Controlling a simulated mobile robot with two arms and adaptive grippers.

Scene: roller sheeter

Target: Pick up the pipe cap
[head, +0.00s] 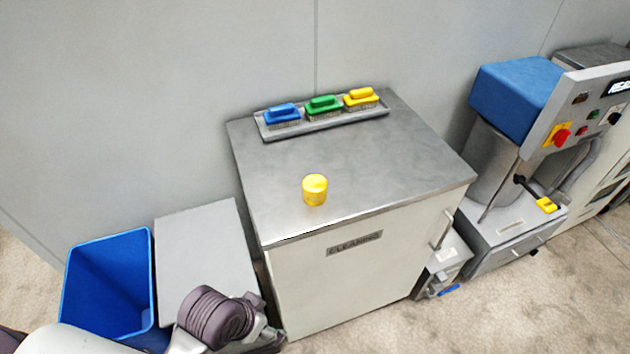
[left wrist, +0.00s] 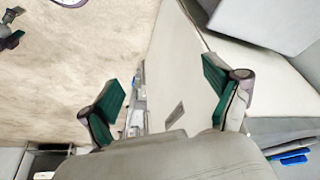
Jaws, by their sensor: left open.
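The yellow pipe cap (head: 315,190) stands on the grey metal top of the cleaning cabinet (head: 400,160), near its front edge. My left arm comes in at the bottom left of the head view, below and left of the cabinet, well apart from the cap. In the left wrist view my left gripper (left wrist: 165,98) is open, with its two green-padded fingers wide apart and nothing between them. The cap is not seen in that view.
A tray (head: 330,124) with blue, green and yellow brushes lies at the cabinet's back edge. A blue bin (head: 110,280) and a grey box (head: 205,250) stand left of the cabinet. A machine with a blue top (head: 515,95) stands at right. The cabinet top around the cap is clear.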

